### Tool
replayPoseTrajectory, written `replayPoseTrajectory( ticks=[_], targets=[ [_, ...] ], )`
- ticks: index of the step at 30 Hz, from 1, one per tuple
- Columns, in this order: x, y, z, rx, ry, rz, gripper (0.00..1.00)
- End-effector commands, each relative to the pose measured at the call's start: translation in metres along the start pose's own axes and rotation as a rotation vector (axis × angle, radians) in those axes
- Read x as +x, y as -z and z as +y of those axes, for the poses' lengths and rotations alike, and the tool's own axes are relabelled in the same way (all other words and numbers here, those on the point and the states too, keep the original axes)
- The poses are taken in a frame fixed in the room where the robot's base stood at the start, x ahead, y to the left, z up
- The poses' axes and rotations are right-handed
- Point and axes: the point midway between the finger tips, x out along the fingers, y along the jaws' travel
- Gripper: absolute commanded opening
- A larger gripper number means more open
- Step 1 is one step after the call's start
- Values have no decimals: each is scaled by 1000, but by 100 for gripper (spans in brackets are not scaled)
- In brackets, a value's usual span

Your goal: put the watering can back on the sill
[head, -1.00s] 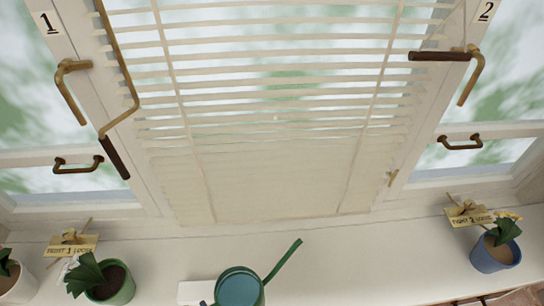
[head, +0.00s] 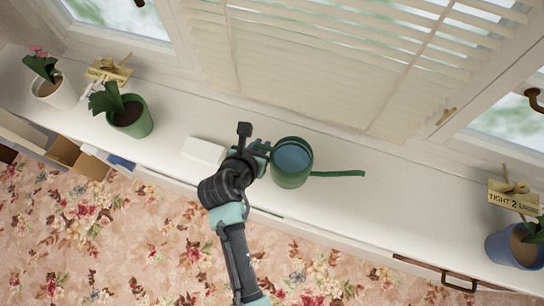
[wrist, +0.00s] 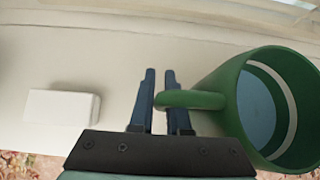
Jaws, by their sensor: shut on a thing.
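The green watering can (head: 290,175) has a round open top with blue-grey inside and a long thin spout pointing right. In the head view it is over the white sill (head: 390,195), near its middle; I cannot tell whether it rests on the sill or hangs just above. My gripper (head: 262,148) is at the can's left side, shut on its handle. In the wrist view the can (wrist: 232,98) fills the right side. Its green handle (wrist: 190,99) reaches left to the dark fingers of my gripper (wrist: 160,80). The rest of the grip is hidden.
A white block (head: 204,150) lies on the sill left of the can. Potted plants in a green pot (head: 133,120) and a white pot (head: 55,92) stand farther left, a blue pot (head: 513,247) far right. Blinds (head: 310,65) rise behind.

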Motion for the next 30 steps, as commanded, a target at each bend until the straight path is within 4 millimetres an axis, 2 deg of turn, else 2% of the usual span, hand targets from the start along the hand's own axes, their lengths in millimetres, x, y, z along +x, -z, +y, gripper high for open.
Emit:
replayPoseTrajectory(
  ticks=[3,8,15,27,28,30],
  targets=[
    [14,12,0,-3,0,-3,0],
    [22,21,1,-2,-1,-5,0],
    [44,43,2,-2,-2,-4,0],
    [47,46,2,-2,-3,-5,0],
    [47,48,1,-1,-2,-1,20],
    [47,48,1,-1,-2,-1,33]
  ],
)
